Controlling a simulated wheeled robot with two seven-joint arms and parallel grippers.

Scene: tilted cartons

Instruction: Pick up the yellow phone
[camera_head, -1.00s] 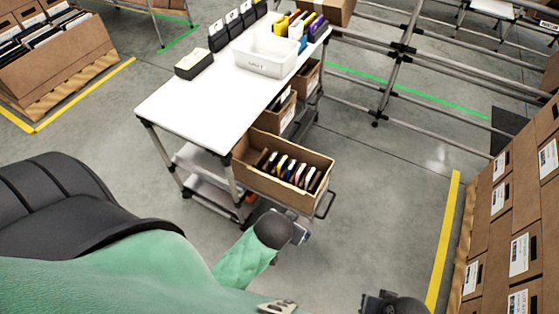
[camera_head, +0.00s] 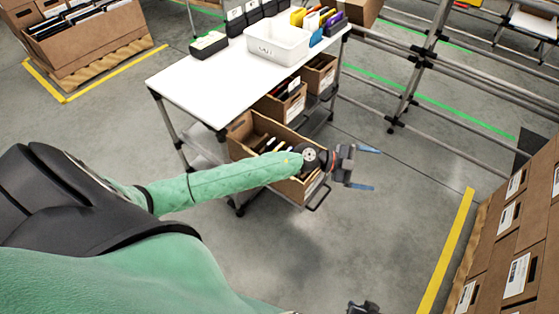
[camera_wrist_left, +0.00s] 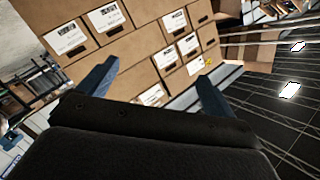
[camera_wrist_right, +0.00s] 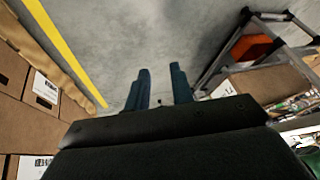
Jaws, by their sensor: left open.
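A tilted open carton (camera_head: 299,191) on the cart's near end holds several slim upright items (camera_head: 268,144). My left forearm and wrist cross in front of it and hide much of its inside. I cannot clearly make out a yellow phone among the items now. My left gripper (camera_head: 370,168) is open and empty, just right of the carton, with its fingers pointing right. In the left wrist view its fingers (camera_wrist_left: 152,85) are wide apart, facing stacked boxes. My right gripper (camera_wrist_right: 161,82) has a small gap between its fingers and holds nothing, above the floor.
The cart's white tabletop (camera_head: 215,90) carries a white bin (camera_head: 277,42), black holders and coloured folders. More cartons (camera_head: 285,105) sit beneath it. Stacked brown boxes (camera_head: 500,240) stand at the right, and a metal rail frame (camera_head: 410,85) behind. Floor between cart and boxes is clear.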

